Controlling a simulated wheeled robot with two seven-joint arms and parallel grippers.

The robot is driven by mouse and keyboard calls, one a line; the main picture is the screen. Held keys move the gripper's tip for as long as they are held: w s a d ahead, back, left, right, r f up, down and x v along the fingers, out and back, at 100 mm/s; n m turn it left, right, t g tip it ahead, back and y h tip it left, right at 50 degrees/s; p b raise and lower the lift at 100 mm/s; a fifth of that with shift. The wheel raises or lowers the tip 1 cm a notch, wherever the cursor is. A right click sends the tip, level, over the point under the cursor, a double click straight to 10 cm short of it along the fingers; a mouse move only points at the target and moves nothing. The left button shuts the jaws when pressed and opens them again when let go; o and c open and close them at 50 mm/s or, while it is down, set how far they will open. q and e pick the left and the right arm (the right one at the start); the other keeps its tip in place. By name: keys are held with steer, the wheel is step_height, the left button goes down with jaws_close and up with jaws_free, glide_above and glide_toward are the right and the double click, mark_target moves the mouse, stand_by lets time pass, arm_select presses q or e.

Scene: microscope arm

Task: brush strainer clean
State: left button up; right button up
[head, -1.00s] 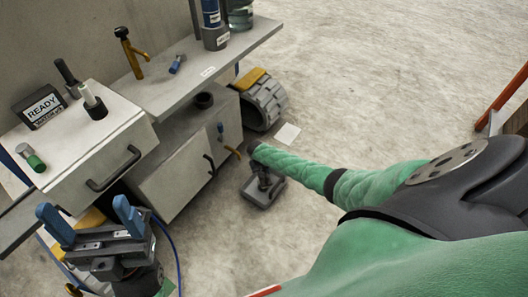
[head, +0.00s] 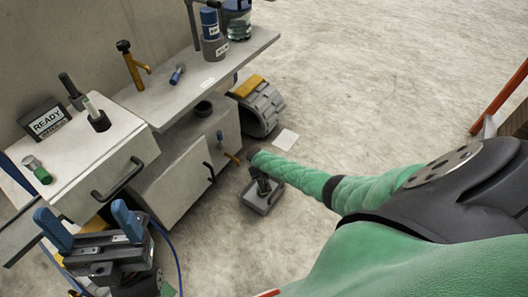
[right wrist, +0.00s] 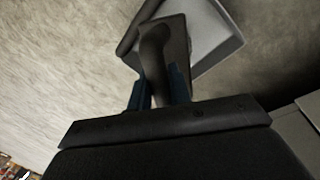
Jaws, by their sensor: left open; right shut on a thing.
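My right gripper (right wrist: 160,92) is shut on the dark handle of a tool with a square grey, light-rimmed end (right wrist: 205,40). In the head view this square-ended tool (head: 268,204) hangs below the end of my right arm, above the floor. I cannot tell if it is the strainer; no mesh shows. My left gripper (head: 88,226) is open and empty, blue fingers up, in front of the drawer unit. A small blue-ended item (head: 177,75) lies on the bench; I cannot tell if it is a brush.
The drawer unit (head: 140,150) carries a READY sign (head: 47,122), a black stand (head: 100,122) and a green-banded jar (head: 38,170). Open floor lies right.

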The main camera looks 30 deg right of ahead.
steer(key=shift+r+p, duration=2.3)
steer(key=shift+r, duration=0.25)
